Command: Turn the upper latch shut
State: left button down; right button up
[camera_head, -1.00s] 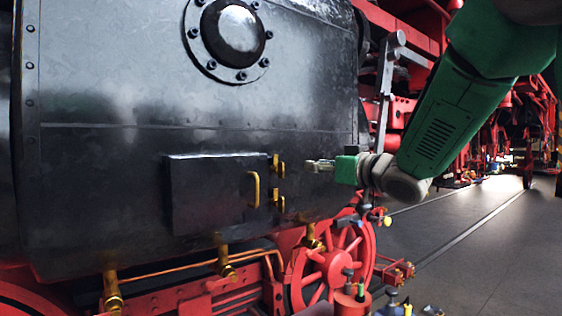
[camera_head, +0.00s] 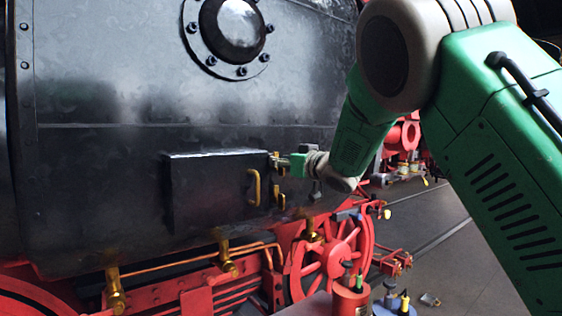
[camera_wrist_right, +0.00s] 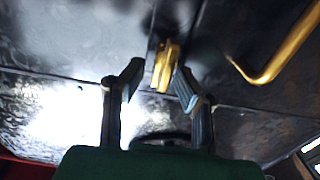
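The black door (camera_head: 208,195) is a raised box on the dark side of the locomotive, and it looks closed. The brass upper latch (camera_head: 274,162) sits at its right edge, partly covered by my gripper. The brass lower latch (camera_head: 280,201) is below it. My right gripper (camera_head: 285,162) is at the upper latch, reaching in from the right. In the right wrist view, the upper latch (camera_wrist_right: 165,66) lies between the two fingertips of my open gripper (camera_wrist_right: 159,82). Gaps seem to show beside it; contact is unclear. My left gripper is out of view.
A brass door handle (camera_head: 254,188) stands out left of the latches; it also shows in the right wrist view (camera_wrist_right: 268,72). Below are copper pipes, brass fittings (camera_head: 226,258) and a red wheel (camera_head: 328,262). A red canister with tools (camera_head: 350,300) stands at the bottom.

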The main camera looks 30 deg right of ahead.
grip_shut()
jog(key=shift+a, duration=0.1)
